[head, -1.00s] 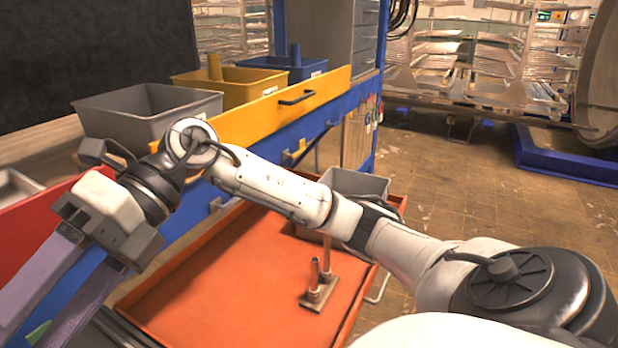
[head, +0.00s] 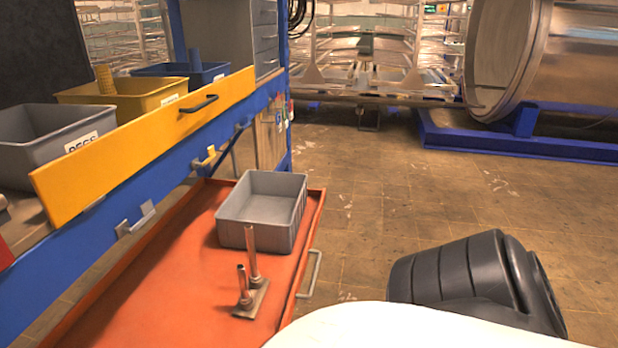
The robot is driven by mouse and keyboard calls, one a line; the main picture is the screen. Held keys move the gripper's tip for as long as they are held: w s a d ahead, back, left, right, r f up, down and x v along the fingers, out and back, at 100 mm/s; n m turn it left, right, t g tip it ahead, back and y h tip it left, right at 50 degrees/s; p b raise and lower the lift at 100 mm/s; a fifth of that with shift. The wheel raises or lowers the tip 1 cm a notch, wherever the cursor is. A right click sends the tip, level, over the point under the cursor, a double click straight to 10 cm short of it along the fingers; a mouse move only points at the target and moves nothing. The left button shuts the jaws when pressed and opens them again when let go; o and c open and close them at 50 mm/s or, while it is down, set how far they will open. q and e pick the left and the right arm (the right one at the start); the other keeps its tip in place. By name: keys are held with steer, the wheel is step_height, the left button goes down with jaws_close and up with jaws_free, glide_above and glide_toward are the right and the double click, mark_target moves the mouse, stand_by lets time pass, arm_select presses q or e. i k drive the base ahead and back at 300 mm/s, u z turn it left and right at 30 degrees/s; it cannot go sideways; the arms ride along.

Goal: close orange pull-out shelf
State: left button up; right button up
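The orange pull-out shelf (head: 165,290) is pulled out at the lower left, below the blue bench frame. A grey bin (head: 262,208) stands on its far end. A small metal fixture with two upright pegs (head: 250,300) stands nearer, by the shelf's right edge. A grey bar handle (head: 311,274) is on the shelf's right side. Neither of my grippers is in view. A dark part of my own arm shows at the lower right.
Above the shelf is a yellow drawer front (head: 150,143) with a dark handle, with grey, yellow and blue bins behind it. The tiled floor right of the shelf is clear. A large metal cylinder (head: 540,60) on a blue base (head: 520,146) stands at the back right.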

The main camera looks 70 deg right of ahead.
mark_target(176, 286)
steer(key=z, duration=1.8)
steer(key=i, duration=0.45)
steer(key=z, duration=2.25)
steer(key=i, duration=2.3)
steer(key=u, duration=3.8)
steer(key=i, duration=0.9)
steer(key=u, duration=0.05)
